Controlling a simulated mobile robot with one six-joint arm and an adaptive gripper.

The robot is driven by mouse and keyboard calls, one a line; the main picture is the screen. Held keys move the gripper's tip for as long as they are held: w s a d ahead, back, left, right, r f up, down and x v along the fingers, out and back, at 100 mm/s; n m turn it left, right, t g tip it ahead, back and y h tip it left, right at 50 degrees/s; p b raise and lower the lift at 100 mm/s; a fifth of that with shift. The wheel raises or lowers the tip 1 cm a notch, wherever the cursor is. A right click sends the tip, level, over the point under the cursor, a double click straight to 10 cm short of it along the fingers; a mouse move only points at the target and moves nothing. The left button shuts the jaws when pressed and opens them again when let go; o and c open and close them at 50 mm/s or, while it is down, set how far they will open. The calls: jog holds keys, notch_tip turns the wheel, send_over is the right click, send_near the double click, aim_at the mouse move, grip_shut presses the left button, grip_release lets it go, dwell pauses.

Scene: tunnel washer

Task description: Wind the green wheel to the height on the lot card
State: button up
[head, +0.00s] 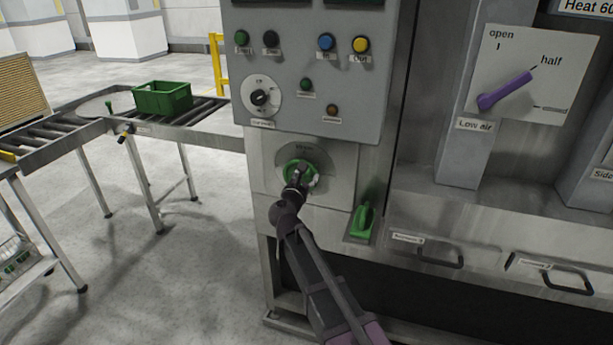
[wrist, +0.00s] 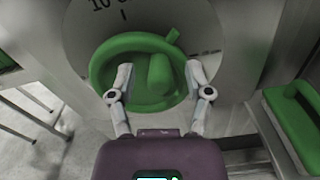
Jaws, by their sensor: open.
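The green wheel (head: 313,178) is mounted on a pale plate below the control panel. In the wrist view the green wheel (wrist: 104,68) fills the upper middle, with a raised green hub or bar across its centre and a small tab at its upper right rim. My gripper (head: 299,176) is in front of the wheel. In the wrist view my gripper (wrist: 158,80) is open, its two fingers on either side of the raised green centre piece. I cannot tell whether they touch it. A scale behind the wheel shows "10" and a tick. No lot card can be made out.
A control panel (head: 300,60) with coloured buttons and a selector knob sits above the wheel. A green handle (head: 363,220) stands just right. A purple lever (head: 507,91) points near "half". A green crate (head: 162,98) rests on a roller conveyor at left. Floor between is clear.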

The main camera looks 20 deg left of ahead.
jog(key=shift+w, duration=0.1)
grip_shut()
jog(key=shift+d+f+m, duration=0.1)
jog(key=shift+m, duration=0.2)
dwell(0.4)
jog(key=m+b, duration=0.1)
jog(key=m, duration=0.1)
jog(key=f+m, duration=0.1)
jog(key=shift+d+f+m+b, duration=0.15)
jog(key=shift+d+m+b, duration=0.2)
jog(key=shift+d+m, duration=0.05)
jog(key=shift+d+f+m+b, duration=0.1)
jog(key=shift+f+m+b, duration=0.3)
jog(key=shift+m, duration=0.75)
jog(key=shift+d+f+m+b, duration=0.1)
jog(key=shift+f+m+b, duration=0.25)
jog(key=shift+m, duration=0.8)
